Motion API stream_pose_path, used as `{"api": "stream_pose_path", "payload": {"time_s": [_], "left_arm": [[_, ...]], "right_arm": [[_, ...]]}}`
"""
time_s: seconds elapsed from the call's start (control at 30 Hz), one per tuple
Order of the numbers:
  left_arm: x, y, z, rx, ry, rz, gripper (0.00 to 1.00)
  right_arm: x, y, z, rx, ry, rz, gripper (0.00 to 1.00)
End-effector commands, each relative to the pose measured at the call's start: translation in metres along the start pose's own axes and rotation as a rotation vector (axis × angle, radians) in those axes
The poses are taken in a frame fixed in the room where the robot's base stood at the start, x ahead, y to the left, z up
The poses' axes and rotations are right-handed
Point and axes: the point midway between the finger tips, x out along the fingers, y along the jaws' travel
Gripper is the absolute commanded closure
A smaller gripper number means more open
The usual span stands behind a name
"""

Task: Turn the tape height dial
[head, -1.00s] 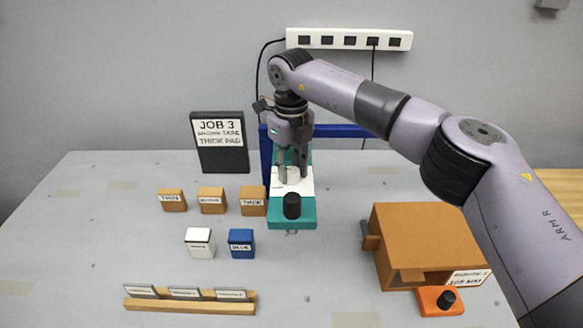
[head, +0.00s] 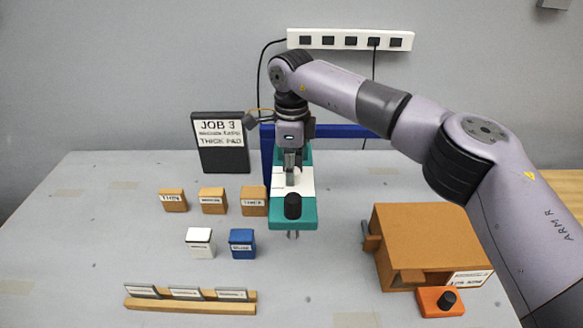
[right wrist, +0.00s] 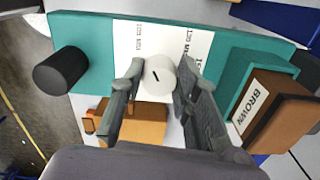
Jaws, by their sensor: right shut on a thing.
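The dial (right wrist: 160,76) is a round white knob with a black pointer mark, seen in the right wrist view. It sits on a white plate with printed labels, on the teal machine (head: 309,211). My right gripper (head: 291,176) points down over the machine. In the right wrist view my right gripper (right wrist: 157,80) has one finger on each side of the dial and is shut on it. The pointer lies diagonally in that view. The printed labels are only partly legible. In the head view the fingers mostly hide the dial. My left gripper is not in view.
A black knob (head: 292,205) stands at the machine's front end. A block labelled BROWN (right wrist: 266,112) is beside the dial. Labelled blocks (head: 212,200) stand to the left, before the JOB 3 sign (head: 220,143). A brown box (head: 425,240) stands at right. The front middle table is clear.

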Motion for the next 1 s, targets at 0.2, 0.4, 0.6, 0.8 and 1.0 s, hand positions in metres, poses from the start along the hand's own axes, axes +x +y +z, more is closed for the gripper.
{"api": "stream_pose_path", "payload": {"time_s": [0.2, 0.4, 0.6, 0.8, 1.0], "left_arm": [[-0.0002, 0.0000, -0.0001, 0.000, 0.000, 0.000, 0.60], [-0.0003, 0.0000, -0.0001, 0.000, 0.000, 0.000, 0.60], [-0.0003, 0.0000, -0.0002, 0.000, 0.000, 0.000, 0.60], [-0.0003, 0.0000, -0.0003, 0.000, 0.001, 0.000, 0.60], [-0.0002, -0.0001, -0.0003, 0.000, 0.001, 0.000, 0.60]], "right_arm": [[-0.0010, -0.0006, -0.0001, -0.042, -0.002, -0.002, 0.99], [-0.0011, -0.0006, 0.0000, -0.051, -0.002, -0.002, 0.99], [-0.0011, -0.0006, -0.0001, -0.050, -0.002, -0.002, 0.99], [-0.0009, -0.0005, -0.0001, -0.049, -0.001, -0.002, 0.60], [-0.0004, -0.0002, -0.0001, -0.049, -0.001, -0.001, 0.51]]}}
